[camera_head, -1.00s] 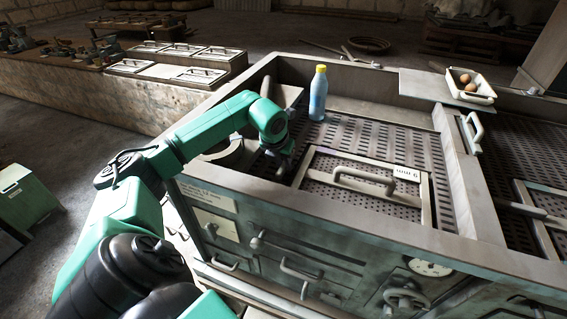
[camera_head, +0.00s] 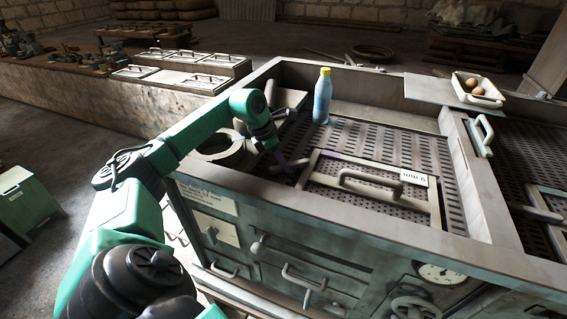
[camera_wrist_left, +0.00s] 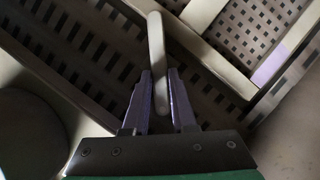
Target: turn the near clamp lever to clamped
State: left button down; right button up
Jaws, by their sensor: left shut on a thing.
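My left gripper (camera_head: 287,166) reaches down at the left edge of the framed hatch (camera_head: 370,185) on the perforated deck. In the left wrist view, its two purple-grey fingers (camera_wrist_left: 160,100) are shut around a pale, rounded lever bar (camera_wrist_left: 157,50), which I take to be the near clamp lever. The bar stands out between the fingers, beside the hatch frame (camera_wrist_left: 222,70). In the head view the lever is too small and too covered by the gripper to read its angle. My right gripper is not in view.
A blue bottle with a yellow cap (camera_head: 322,96) stands behind the gripper. The hatch has a raised handle (camera_head: 368,184) and a white label (camera_head: 413,177). A tray with brown eggs (camera_head: 478,90) sits at the back right.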

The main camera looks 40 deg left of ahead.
pick_arm(q)
jog(key=m, duration=0.1)
jog(key=m+h+p, duration=0.1)
jog(key=m, duration=0.1)
jog(key=m+g, duration=0.1)
jog(key=shift+w+a+r+m, duration=0.2)
jog(key=shift+w+a+m, duration=0.1)
jog(key=shift+w+a, duration=0.05)
jog(key=shift+w+a+f+m+g+h+p, duration=0.15)
jog(key=shift+m+g, duration=0.1)
jog(key=shift+m, duration=0.4)
jog(key=shift+w+r+m+g+h+p, duration=0.1)
jog(key=shift+m+g+h, duration=0.1)
jog(key=shift+m, duration=0.4)
jog(key=shift+w+a+f+m+g+h+p, duration=0.15)
jog(key=shift+m+g, duration=0.1)
jog(key=shift+m, duration=0.4)
jog(key=shift+s+d+r, duration=0.1)
jog(key=c, duration=0.7)
grip_release()
jog(key=b+v, duration=0.1)
jog(key=v, duration=0.5)
jog(key=shift+b, duration=0.3)
jog(key=p+v, duration=0.2)
jog(key=v, duration=0.6)
jog(key=shift+r, duration=0.25)
